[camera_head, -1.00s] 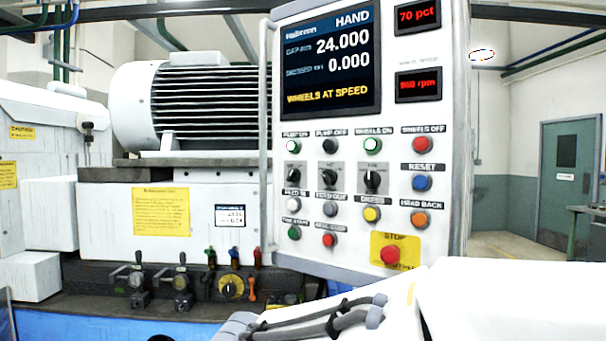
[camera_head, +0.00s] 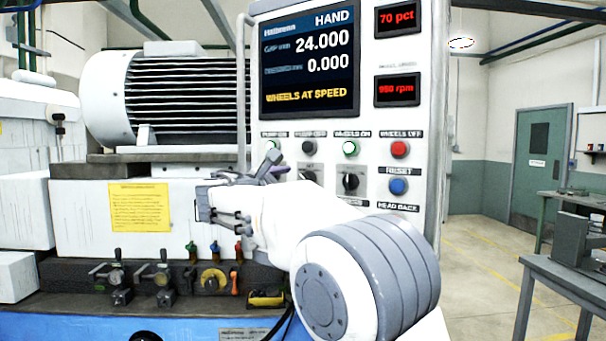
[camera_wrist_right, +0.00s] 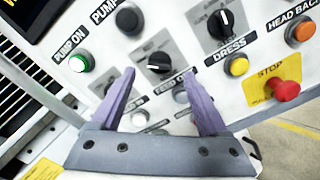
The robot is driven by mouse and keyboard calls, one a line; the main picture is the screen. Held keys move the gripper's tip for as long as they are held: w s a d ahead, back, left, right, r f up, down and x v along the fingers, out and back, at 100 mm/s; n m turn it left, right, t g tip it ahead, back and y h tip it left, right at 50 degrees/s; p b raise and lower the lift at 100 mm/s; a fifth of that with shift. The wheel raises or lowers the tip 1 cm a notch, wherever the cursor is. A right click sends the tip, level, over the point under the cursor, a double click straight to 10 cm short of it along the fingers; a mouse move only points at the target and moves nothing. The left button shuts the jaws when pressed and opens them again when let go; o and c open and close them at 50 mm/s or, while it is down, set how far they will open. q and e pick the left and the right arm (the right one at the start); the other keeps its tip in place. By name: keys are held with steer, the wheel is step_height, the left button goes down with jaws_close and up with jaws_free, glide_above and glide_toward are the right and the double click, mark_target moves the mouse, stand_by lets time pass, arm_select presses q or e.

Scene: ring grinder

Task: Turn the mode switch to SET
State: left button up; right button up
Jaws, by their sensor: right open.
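The control panel (camera_head: 430,130) carries a row of black rotary switches on grey plates; their small labels are too blurred to tell which is the mode switch. The middle switch (camera_head: 308,177) shows just past my gripper, and the right switch (camera_head: 351,182) is clear of it. The left switch is hidden behind my gripper. My right gripper (camera_head: 274,168) is open and empty in front of the panel. In the right wrist view, the middle switch (camera_wrist_right: 158,62) appears between the purple fingertips (camera_wrist_right: 158,76), with no contact visible. The screen (camera_head: 310,58) reads HAND. My left gripper is not in view.
Lit green PUMP ON button (camera_wrist_right: 80,62) and yellow DRESS button (camera_wrist_right: 236,66) are near the fingers. A red STOP button (camera_wrist_right: 285,90) protrudes at right. A vertical handle bar (camera_head: 241,90) runs along the panel's left edge. Open floor (camera_head: 480,260) lies right.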

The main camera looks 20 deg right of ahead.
mark_target(306, 178)
steer(key=p+x, duration=0.1)
steer(key=x, duration=0.4)
